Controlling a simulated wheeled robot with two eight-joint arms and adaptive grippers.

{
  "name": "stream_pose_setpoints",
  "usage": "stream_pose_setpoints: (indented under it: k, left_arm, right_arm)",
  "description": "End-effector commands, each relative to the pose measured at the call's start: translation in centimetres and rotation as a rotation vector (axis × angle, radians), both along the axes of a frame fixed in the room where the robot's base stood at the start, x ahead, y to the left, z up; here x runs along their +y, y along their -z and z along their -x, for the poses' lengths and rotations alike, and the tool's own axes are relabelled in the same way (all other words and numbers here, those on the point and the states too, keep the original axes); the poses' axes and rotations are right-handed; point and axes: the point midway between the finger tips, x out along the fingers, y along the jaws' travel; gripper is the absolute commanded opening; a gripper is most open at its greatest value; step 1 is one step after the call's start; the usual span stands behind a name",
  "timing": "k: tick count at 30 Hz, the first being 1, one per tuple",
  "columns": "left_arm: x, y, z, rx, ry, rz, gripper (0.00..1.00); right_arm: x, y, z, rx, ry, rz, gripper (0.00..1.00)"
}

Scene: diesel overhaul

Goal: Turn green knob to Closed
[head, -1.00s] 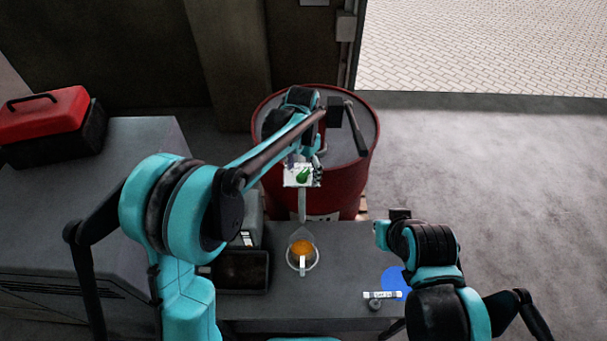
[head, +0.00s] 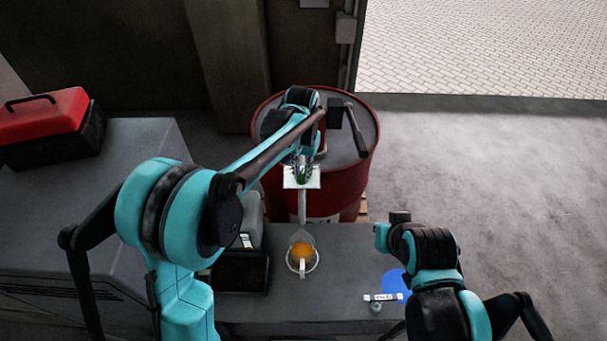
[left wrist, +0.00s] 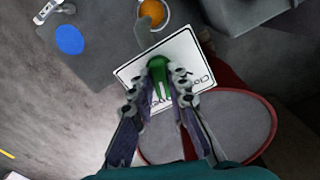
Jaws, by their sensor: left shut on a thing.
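The green knob (head: 301,178) sits on a white label plate (head: 314,184) on a post above the bench, in front of the red drum. In the left wrist view the knob (left wrist: 159,72) stands in front of the plate (left wrist: 131,72), whose printed lettering is partly covered. My left gripper (head: 301,168) reaches over from the far side and is shut on the green knob; its fingers (left wrist: 161,92) lie on both sides of the knob's handle.
A red drum (head: 345,185) stands behind the plate. On the grey bench are a cup with orange contents (head: 302,252), a dark tray (head: 242,287), a blue disc (head: 396,281) and a small white labelled piece (head: 381,297). A red toolbox (head: 45,113) stands at the left.

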Motion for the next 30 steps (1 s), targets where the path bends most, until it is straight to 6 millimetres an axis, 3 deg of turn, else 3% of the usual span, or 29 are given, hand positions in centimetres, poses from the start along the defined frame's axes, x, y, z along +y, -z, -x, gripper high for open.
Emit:
stream_pose_setpoints:
  k: [15, 19, 26, 27, 30]
  left_arm:
    - [0.4, 0.2, 0.1, 0.002, -0.893, -0.001, 0.05]
    - [0.4, 0.1, 0.1, 0.002, -1.015, -0.001, 0.05]
    - [0.4, 0.1, 0.1, 0.002, -1.037, -0.001, 0.05]
    - [0.4, 0.1, 0.1, 0.002, -1.037, -0.001, 0.23]
    - [0.4, 0.1, 0.1, 0.002, -1.036, -0.001, 0.42]
  right_arm:
    - [0.0, 1.7, 0.0, 0.000, 0.000, 0.000, 0.00]
    - [0.0, 1.8, 0.0, 0.000, 0.000, 0.000, 0.00]
    - [0.0, 1.7, 0.0, 0.000, 0.000, 0.000, 0.00]
    - [0.0, 1.7, 0.0, 0.000, 0.000, 0.000, 0.00]
    - [0.0, 1.7, 0.0, 0.000, 0.000, 0.000, 0.00]
